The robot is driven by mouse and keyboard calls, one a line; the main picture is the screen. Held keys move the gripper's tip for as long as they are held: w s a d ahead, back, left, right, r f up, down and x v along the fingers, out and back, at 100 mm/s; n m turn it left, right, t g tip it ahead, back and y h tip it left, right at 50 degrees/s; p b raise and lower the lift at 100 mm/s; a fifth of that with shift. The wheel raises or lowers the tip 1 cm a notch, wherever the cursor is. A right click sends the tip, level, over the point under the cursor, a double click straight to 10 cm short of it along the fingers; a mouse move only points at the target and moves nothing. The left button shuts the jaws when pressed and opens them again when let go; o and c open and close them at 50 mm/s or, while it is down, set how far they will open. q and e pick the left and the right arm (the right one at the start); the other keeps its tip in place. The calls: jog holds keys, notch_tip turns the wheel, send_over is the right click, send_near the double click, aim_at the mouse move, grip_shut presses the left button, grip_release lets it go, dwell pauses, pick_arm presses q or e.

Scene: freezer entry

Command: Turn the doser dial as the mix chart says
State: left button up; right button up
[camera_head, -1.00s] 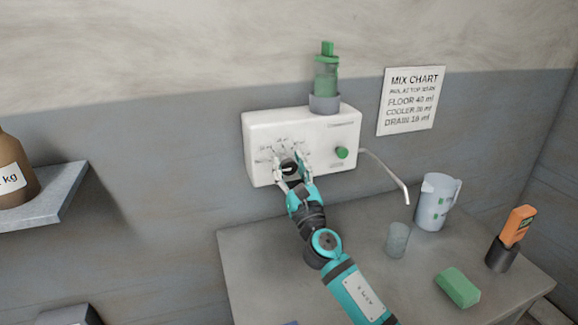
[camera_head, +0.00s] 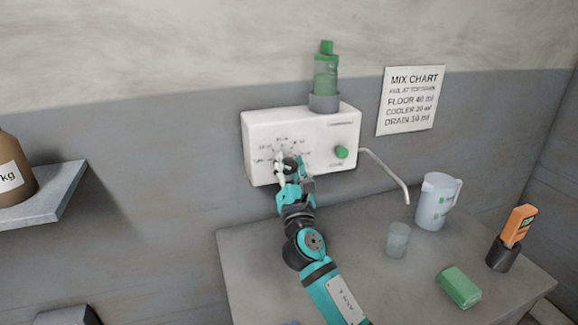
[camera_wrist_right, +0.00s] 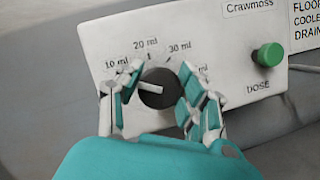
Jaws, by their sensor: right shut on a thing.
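The white doser box (camera_head: 255,135) is on the wall, with a dark dial (camera_head: 291,164) on its front. My right gripper (camera_head: 293,170) is shut on the dial, one finger on each side. In the right wrist view the dial (camera_wrist_right: 157,92) has a white pointer bar lying nearly level, its end to the left near the left finger. Marks 10 ml, 20 ml and 30 ml show around it; fingers cover other marks. A green dose button (camera_wrist_right: 268,56) is to the right. The mix chart (camera_head: 408,101) seems to read floor 40 ml, cooler 20 ml, drain 10 ml. My left gripper is out of view.
A green bottle (camera_head: 325,75) stands in a grey collar on top of the doser. A spout (camera_head: 390,172) reaches right over the grey table (camera_head: 255,255). A clear cup (camera_head: 398,240), a jug (camera_head: 434,202), a green sponge (camera_head: 458,287) and an orange tool in a holder (camera_head: 502,255) stand there.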

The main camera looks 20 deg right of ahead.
jog(key=shift+m+g+h, duration=0.5)
jog(key=shift+m+h, duration=0.4)
jog(key=shift+m, duration=1.2)
jog(key=o, duration=1.2)
jog(key=shift+c, duration=0.2)
jog(key=shift+s, duration=0.1)
jog(key=v, duration=1.2)
jog(key=shift+r, duration=0.1)
